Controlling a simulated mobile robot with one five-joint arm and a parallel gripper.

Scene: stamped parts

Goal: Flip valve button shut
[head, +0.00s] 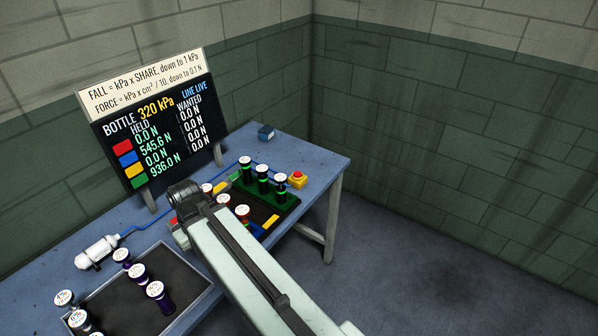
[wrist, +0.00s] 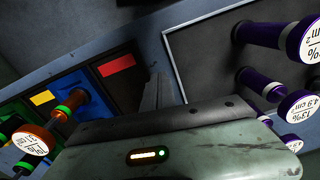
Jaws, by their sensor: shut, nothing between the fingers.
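A red button on a yellow box (head: 298,179) stands at the right end of the blue table, beside the green pad, in the head view. It is not seen in the wrist view. A blue hose runs across the table towards it. My gripper (head: 184,197) is over the middle of the table, left of the button and well apart from it. In the wrist view my gripper's fingers (wrist: 158,92) are together with nothing between them. The sign board (head: 155,125) reads LINE LIVE, bottle 320 kPa; held reads 545.6 N for blue and 936.0 N for green.
Black and green cylinders stand on the green pad (head: 288,203). A grey-rimmed tray (head: 204,300) holds several purple cylinders at front left. A white bottle (head: 97,251) lies by the board. A small blue block (head: 266,132) is at the back. My arm hides part of the table.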

